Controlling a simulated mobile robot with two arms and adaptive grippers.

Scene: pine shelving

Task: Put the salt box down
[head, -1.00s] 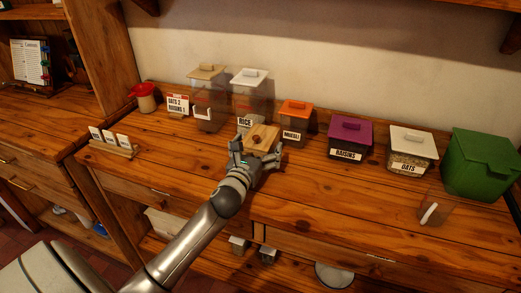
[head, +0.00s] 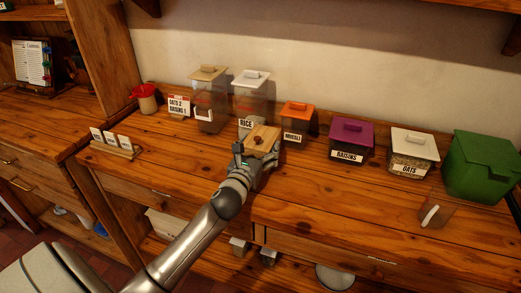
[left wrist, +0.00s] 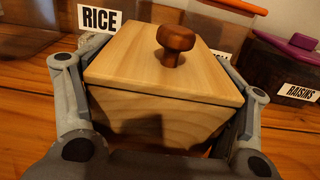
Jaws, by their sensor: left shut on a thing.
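The salt box (head: 263,137) is a pale wooden box with a lid and a dark brown knob. In the left wrist view the salt box (left wrist: 160,75) fills the middle, between the two fingers. My left gripper (head: 254,149) is shut on it, one finger on each side, at the counter in front of the rice and muesli containers. The fingers show on both sides in the left wrist view (left wrist: 160,110). The box's underside is hidden, so I cannot tell whether it touches the counter (head: 330,200). My right gripper is not in view.
Behind the box stand the rice container (head: 251,95) and the muesli container (head: 297,120). To the right are the raisins container (head: 350,140), the oats container (head: 411,150), a clear scoop cup (head: 437,212) and a green bin (head: 482,165).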

